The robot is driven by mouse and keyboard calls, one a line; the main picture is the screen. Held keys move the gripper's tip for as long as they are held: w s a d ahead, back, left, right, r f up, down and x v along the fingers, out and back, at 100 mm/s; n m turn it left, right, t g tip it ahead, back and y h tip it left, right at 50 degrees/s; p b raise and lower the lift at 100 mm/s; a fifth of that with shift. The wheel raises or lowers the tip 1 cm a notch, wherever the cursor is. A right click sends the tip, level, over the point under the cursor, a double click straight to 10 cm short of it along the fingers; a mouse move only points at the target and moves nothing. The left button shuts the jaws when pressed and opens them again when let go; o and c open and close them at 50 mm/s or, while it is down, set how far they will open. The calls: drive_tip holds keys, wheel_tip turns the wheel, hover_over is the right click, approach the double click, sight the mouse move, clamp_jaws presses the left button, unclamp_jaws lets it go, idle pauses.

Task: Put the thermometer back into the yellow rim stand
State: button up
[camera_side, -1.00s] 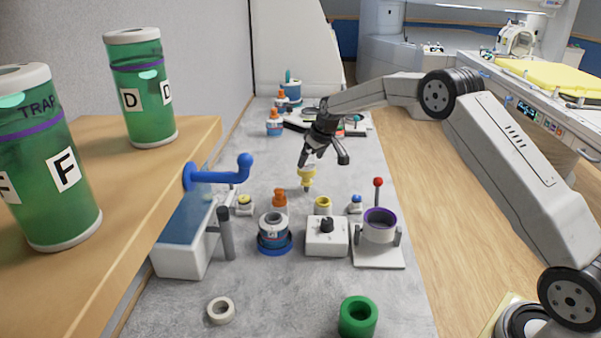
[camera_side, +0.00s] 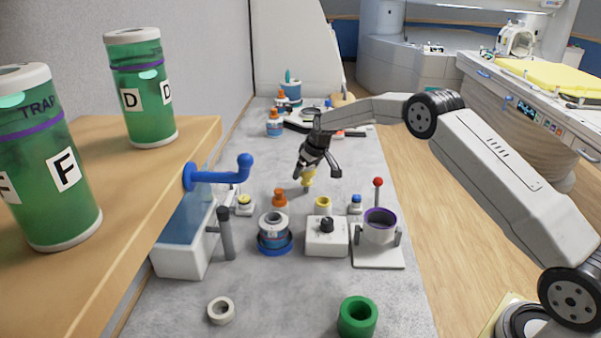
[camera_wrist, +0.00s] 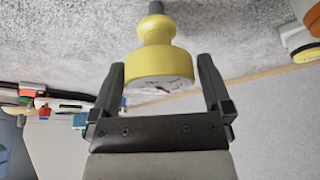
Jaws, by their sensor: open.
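The thermometer is yellow, with a round white dial and a grey stem. In the wrist view the thermometer (camera_wrist: 157,62) has its dial facing my gripper (camera_wrist: 160,75) and its stem pointing away. The two fingers are open, one on each side of the yellow head, with narrow gaps visible. In the side view the thermometer (camera_side: 308,178) is roughly upright below my gripper (camera_side: 304,172), its stem end near the grey worktop. The fingers partly hide its top. A yellow-rimmed holder (camera_side: 323,203), apparently the stand, is just nearer the camera and slightly right, behind a white box.
The white box (camera_side: 327,237) has a black knob. A purple-rimmed pot (camera_side: 380,227) with a red-tipped lever is right of it. A blue-based jar (camera_side: 274,233), orange-capped bottle (camera_side: 279,198) and small yellow-topped jar (camera_side: 244,204) are left. A blue handle (camera_side: 220,176) overhangs a water bath.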

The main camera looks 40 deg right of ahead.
drive_tip(key=shift+c, duration=0.2)
drive_tip(key=c, duration=1.3)
drive_tip(key=shift+r, duration=0.1)
drive_tip(key=shift+s+r, duration=0.1)
drive_tip(key=shift+r, duration=1.55)
drive_tip(key=shift+s+a+r, duration=0.35)
drive_tip(key=shift+s+r, duration=1.25)
drive_tip(key=shift+s, duration=0.65)
drive_tip(key=shift+s+a+r, duration=0.35)
drive_tip(key=shift+s+r, duration=1.2)
drive_tip(key=shift+s, duration=0.75)
drive_tip(key=shift+s+a+r, duration=0.35)
drive_tip(key=shift+s+r, duration=1.25)
drive_tip(key=shift+s, duration=0.65)
